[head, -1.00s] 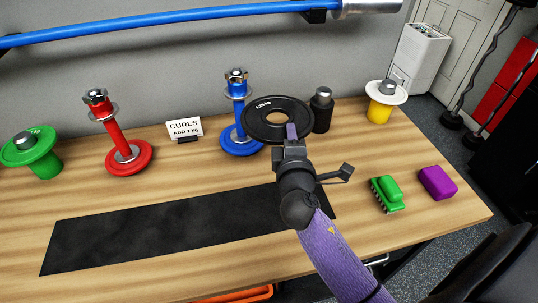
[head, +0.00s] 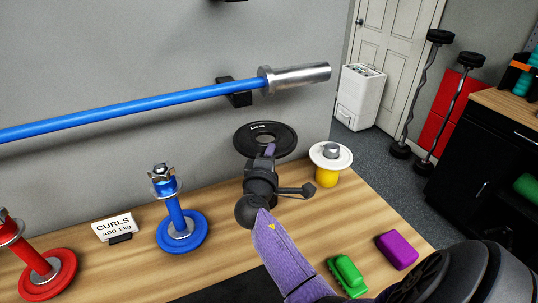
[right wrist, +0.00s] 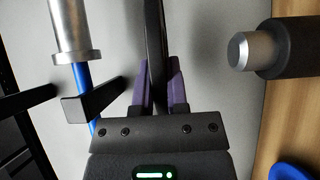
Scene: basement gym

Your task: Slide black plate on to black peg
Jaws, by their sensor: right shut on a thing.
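My right gripper (head: 269,151) is shut on the rim of the black plate (head: 245,141), a disc with a centre hole, and holds it above the back of the bench. In the right wrist view the plate (right wrist: 155,45) is edge-on between the purple fingers (right wrist: 160,90). The black peg (right wrist: 290,48), with a silver tip, shows in the right wrist view, to the right of the plate and apart from it. My left gripper is not in view.
A yellow peg (head: 327,179) with a white plate stands right of my gripper. A blue stand (head: 176,215) and a sign (head: 115,228) are left. A blue bar (head: 150,103) is on the wall. Green (head: 347,275) and purple (head: 397,250) blocks lie at the front right.

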